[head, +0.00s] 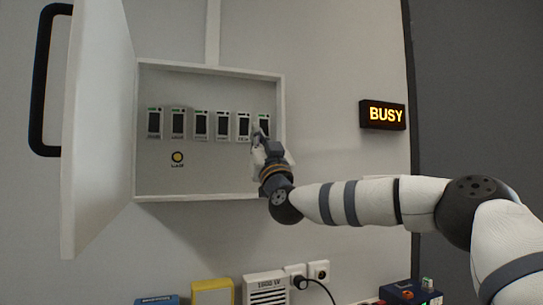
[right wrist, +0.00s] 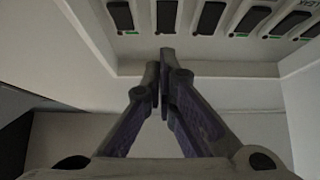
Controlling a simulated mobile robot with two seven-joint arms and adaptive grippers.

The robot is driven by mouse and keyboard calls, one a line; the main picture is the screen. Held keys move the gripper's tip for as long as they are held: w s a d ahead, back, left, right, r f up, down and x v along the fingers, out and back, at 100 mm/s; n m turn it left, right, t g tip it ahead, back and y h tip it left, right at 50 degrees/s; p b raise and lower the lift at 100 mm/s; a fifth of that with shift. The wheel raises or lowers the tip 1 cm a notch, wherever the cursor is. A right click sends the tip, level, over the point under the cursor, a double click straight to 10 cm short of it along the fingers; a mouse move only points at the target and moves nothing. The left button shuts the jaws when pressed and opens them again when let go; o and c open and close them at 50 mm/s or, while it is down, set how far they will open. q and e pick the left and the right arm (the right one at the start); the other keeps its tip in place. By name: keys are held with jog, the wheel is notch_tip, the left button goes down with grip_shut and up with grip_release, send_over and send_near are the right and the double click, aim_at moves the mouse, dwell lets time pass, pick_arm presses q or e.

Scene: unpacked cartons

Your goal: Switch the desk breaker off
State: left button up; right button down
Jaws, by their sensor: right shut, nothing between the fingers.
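A row of several dark-rockered breakers sits in the open white breaker box (head: 210,196) on the wall. The small labels are hard to read; the fifth breaker from the left (head: 243,125) may be the desk one. My right gripper (head: 258,134) is in front of the box's right part, by the two rightmost breakers, and partly covers the last one (head: 264,122). In the right wrist view its fingers (right wrist: 162,54) are shut and empty, with the tips just below the second breaker from the left (right wrist: 166,16). Contact cannot be told. My left gripper is out of view.
The box door (head: 95,130) with a black handle (head: 42,80) stands open at the left. A round yellow-black button (head: 177,157) sits below the breakers. A lit BUSY sign (head: 383,115) hangs at the right. Sockets (head: 318,270) and a white vented unit (head: 265,288) are below.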

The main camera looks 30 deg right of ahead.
jog(key=s+f, duration=0.3)
jog(key=f, duration=0.4)
jog(key=shift+s+a, duration=0.2)
jog(key=shift+a, duration=0.15)
jog(key=shift+s, duration=0.1)
jog(key=shift+f, duration=0.1)
